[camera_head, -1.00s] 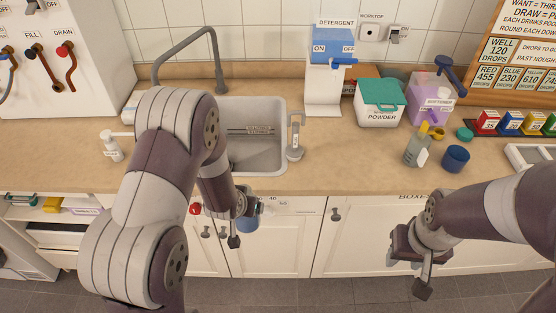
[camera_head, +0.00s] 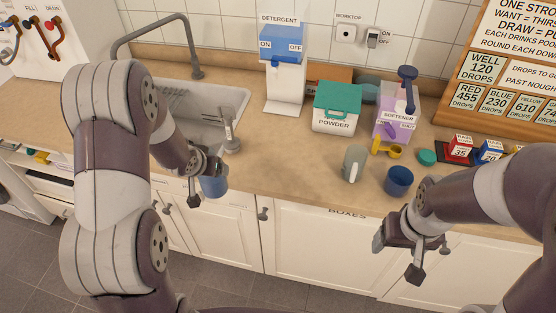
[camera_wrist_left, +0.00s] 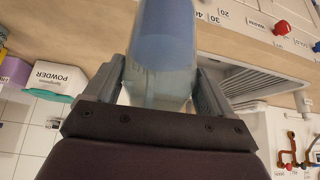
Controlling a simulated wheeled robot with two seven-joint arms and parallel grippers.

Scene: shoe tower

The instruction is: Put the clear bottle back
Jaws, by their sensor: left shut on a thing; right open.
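My left gripper (camera_head: 208,180) is shut on the clear bottle (camera_head: 213,186), which looks blue-tinted. The gripper holds it in front of the counter edge, below the sink. In the left wrist view the bottle (camera_wrist_left: 163,55) sits between both fingers, its far end cut off by the top of the picture. My right gripper (camera_head: 400,256) is open and empty, in front of the cabinet at the right, below the counter top.
The sink (camera_head: 185,110) is at left. Counter in front of the dispenser is clear.

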